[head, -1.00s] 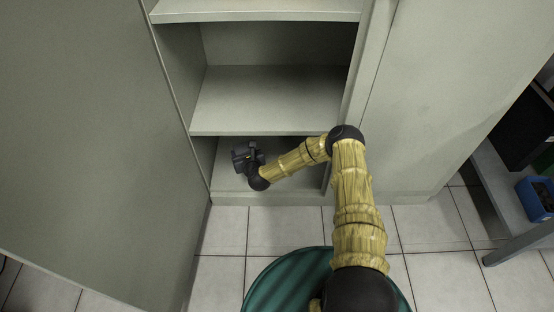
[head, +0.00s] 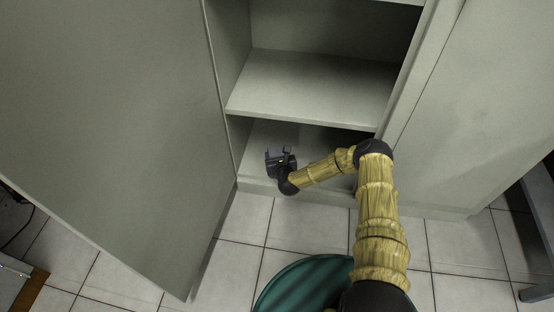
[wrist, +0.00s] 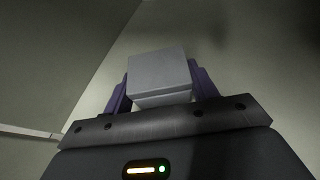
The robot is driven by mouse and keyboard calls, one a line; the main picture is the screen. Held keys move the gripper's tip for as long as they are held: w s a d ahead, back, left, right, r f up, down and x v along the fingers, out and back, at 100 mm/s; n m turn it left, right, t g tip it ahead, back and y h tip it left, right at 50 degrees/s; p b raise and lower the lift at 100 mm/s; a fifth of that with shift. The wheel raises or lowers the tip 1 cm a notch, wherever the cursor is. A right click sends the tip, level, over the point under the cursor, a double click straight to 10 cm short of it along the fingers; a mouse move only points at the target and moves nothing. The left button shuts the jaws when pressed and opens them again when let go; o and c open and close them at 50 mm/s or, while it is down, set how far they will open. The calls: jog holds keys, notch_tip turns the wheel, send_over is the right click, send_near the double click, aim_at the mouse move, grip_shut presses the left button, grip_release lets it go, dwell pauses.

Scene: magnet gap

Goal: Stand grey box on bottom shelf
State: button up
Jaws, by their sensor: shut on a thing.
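The grey box (wrist: 158,75) sits between the two purple fingers of my gripper (wrist: 160,92) in the wrist view. In the head view my gripper (head: 280,158) is at the front left of the cabinet's bottom shelf (head: 315,142). The gripper is shut on the box. In the head view the dark wrist hides most of the box, and I cannot tell whether it touches the shelf.
The middle shelf (head: 310,88) overhangs the bottom compartment. An open cabinet door (head: 110,130) stands on the left, and a closed panel (head: 475,110) is on the right. The bottom shelf to the right of my gripper looks bare. Tiled floor (head: 310,222) lies in front.

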jog(key=shift+f, duration=0.45)
jog(key=shift+f, duration=0.1)
jog(key=o, duration=0.9)
jog(key=shift+o, duration=0.2)
jog(key=shift+s+r, duration=0.15)
jog(key=shift+r, duration=0.1)
jog(key=p+v, duration=0.6)
jog(key=v, duration=0.5)
jog(key=shift+s+p, duration=0.3)
